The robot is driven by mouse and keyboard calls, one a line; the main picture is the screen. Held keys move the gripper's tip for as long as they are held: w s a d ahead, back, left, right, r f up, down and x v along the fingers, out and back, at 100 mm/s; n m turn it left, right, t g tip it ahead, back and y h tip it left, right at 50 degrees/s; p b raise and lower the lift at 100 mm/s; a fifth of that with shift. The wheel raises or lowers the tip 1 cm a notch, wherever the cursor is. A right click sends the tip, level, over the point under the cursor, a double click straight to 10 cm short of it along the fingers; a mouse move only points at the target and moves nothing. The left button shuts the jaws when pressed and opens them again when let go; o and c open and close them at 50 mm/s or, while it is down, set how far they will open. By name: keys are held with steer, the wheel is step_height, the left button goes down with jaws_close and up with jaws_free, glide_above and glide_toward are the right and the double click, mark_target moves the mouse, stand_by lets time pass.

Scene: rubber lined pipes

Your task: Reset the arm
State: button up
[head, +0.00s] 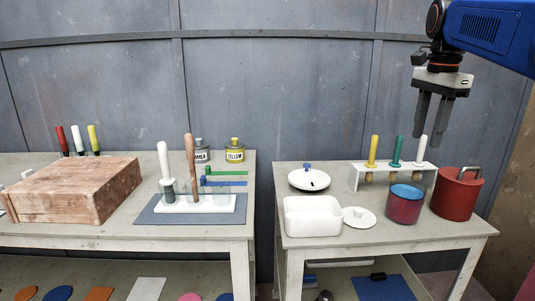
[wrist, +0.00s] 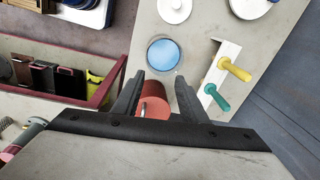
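My gripper (head: 433,118) hangs from the blue arm at the upper right of the head view, pointing down. Its two dark fingers are apart with nothing between them. It is well above the right table (head: 335,263), over the red pot (head: 458,194). In the wrist view my gripper (wrist: 157,90) shows its fingers spread, with the red pot (wrist: 155,104) below and between them, not touched. The white handle on the rack is hidden in the wrist view.
The right table holds a blue-topped red canister (head: 404,205), a white rack (head: 358,178) with handles, a white box (head: 312,217), a small lid (head: 358,218) and a white dish (head: 309,181). The left table holds a brick-coloured block (head: 70,195). A gap separates the tables.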

steer(key=s+a+f+n+t, duration=0.1)
steer(key=s+a+f+n, duration=0.2)
steer(key=s+f+n, duration=0.2)
steer(key=s+a+f+n+t, duration=0.1)
steer(key=s+a+f+n, duration=0.3)
steer(key=s+f, duration=0.7)
steer(key=s+a+f+n+t, duration=0.1)
steer(key=s+a+f+n, duration=0.2)
steer(key=s+f+n, duration=0.4)
step_height(320, 180, down, 8)
steer(key=shift+s+a+t, duration=0.4)
steer(key=shift+s, duration=0.35)
